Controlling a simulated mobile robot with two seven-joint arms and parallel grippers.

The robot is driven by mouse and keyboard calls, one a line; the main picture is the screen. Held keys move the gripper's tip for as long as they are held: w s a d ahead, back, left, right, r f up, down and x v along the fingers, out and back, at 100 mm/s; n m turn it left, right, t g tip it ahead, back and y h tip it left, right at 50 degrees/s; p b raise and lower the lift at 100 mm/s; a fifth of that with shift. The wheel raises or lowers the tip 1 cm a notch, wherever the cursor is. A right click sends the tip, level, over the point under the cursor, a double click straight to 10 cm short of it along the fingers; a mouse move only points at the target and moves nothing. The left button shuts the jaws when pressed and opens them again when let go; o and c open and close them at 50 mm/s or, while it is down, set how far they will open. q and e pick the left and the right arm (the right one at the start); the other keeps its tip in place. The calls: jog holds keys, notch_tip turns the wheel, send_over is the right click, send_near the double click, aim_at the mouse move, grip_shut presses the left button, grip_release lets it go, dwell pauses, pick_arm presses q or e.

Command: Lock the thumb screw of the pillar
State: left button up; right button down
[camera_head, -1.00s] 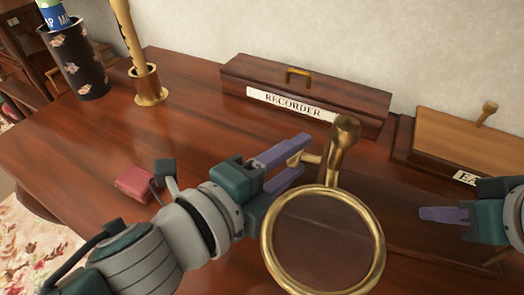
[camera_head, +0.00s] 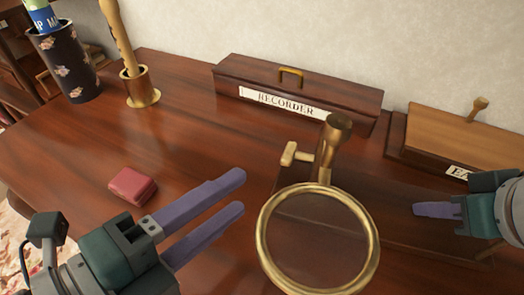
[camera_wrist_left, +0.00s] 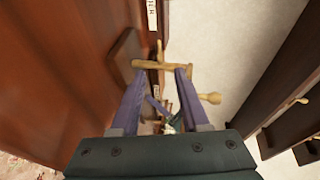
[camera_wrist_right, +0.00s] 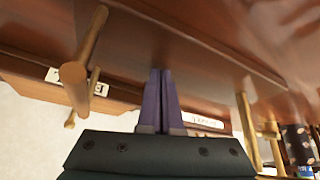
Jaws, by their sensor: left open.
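A brass pillar (camera_head: 331,147) rises behind a round brass-rimmed glass (camera_head: 371,214) in the head view. A T-shaped brass thumb screw (camera_head: 289,154) sticks out from the pillar's left side. My left gripper (camera_head: 243,192) is open and empty, left of and apart from the thumb screw. In the left wrist view a brass bar (camera_wrist_left: 150,64) shows by its fingertips; I cannot tell which part it is. My right gripper (camera_head: 415,209) is to the right of the pillar, apart from it. Its fingers are together and empty in the right wrist view (camera_wrist_right: 161,72).
A wooden box labelled RECORDER (camera_head: 340,94) stands behind the pillar. Another wooden box with a knob (camera_head: 440,125) is at the right. A small red case (camera_head: 132,186) lies left. A brass holder (camera_head: 141,88) and a dark floral container (camera_head: 70,70) stand back left.

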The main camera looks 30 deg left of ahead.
pick_arm(q)
notch_tip(320, 180, up, 4)
jog(key=w+d+n+t+h, duration=0.1)
jog(key=w+n+t, duration=0.1)
jog(key=n, duration=0.9)
jog(key=n+g+y, duration=0.1)
jog(key=n+g, duration=0.1)
jog(key=n, duration=2.3)
send_near(290, 150)
jog(key=x, duration=1)
jog(key=shift+f, duration=0.3)
